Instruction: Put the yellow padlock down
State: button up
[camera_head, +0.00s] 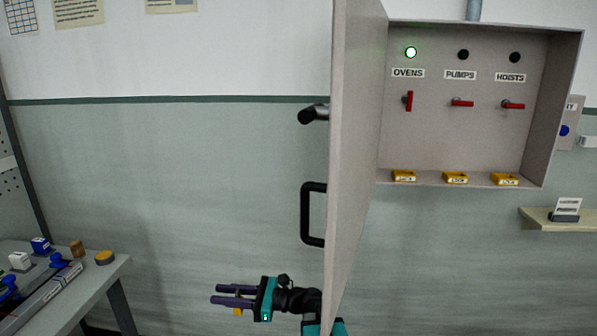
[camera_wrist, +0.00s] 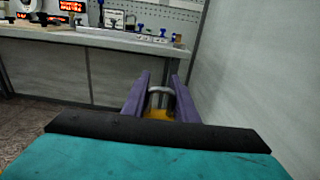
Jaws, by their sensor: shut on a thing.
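In the head view a small bit of the yellow padlock (camera_head: 239,311) shows under the fingers; the rest is hidden. The padlock is in the air, apart from the bench.
A grey workbench (camera_head: 92,289) at lower left holds blue, white and brown items and a round yellow-topped piece (camera_head: 104,257). A small shelf (camera_head: 560,225) is at right.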

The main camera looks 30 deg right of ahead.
jog(key=d, duration=0.5)
jog(key=shift+d, duration=0.1)
dwell(0.3)
